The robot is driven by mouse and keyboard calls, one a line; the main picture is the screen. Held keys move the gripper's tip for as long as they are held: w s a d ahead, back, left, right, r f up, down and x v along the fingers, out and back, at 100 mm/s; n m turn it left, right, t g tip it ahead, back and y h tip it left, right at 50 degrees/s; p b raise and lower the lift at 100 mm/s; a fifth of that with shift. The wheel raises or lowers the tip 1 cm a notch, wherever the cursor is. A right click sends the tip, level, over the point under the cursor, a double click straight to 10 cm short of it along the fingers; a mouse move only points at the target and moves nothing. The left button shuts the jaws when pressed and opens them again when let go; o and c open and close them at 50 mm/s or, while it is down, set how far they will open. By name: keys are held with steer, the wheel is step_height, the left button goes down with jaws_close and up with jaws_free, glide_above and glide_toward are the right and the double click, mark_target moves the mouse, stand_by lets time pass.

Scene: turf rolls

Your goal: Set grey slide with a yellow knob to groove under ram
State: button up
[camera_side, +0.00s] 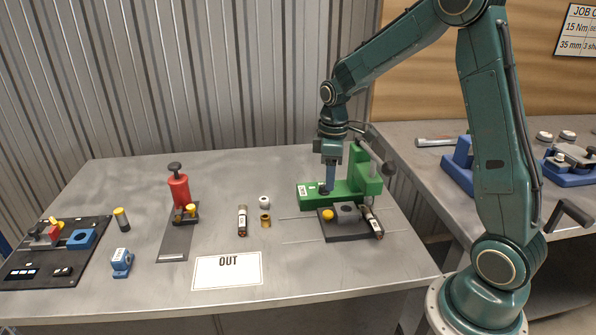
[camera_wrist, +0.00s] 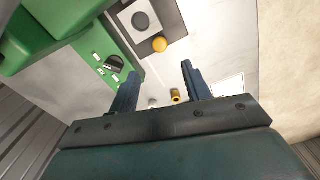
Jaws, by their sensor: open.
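The dark grey slide (camera_side: 343,234), with a yellow knob (camera_side: 328,214) at its left and a lighter grey holed block (camera_side: 347,209) on it, lies in front of the green press (camera_side: 365,187). In the wrist view the slide (camera_wrist: 172,22) is at the top, with its knob (camera_wrist: 159,45) towards my fingers and beside the green base (camera_wrist: 97,45). My gripper (camera_side: 330,186) points down by the press base, behind the knob in the side view. In the wrist view my gripper (camera_wrist: 157,82) is open and empty. The groove and ram tip are not clearly visible.
A labelled cylinder (camera_side: 372,222) is close to the slide's right side. Thin rails run along the table either side. Left stand another cylinder (camera_side: 242,221), a brass ring (camera_side: 265,221), a white ring (camera_side: 264,202) and a red press (camera_side: 178,189). An OUT card (camera_side: 228,271) lies in front.

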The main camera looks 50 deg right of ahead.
steer(key=shift+r, duration=1.45)
steer(key=s+a+r+m+t, duration=0.3)
steer(key=s+a+r, duration=0.4)
steer(key=s+r, duration=0.25)
steer(key=s+a+r+m+t, duration=0.2)
steer(key=s+a, duration=0.3)
steer(key=s, duration=0.6)
steer(key=shift+s+r+m+t, duration=0.2)
steer(key=shift+m+t, duration=0.1)
steer(key=shift+m, duration=0.2)
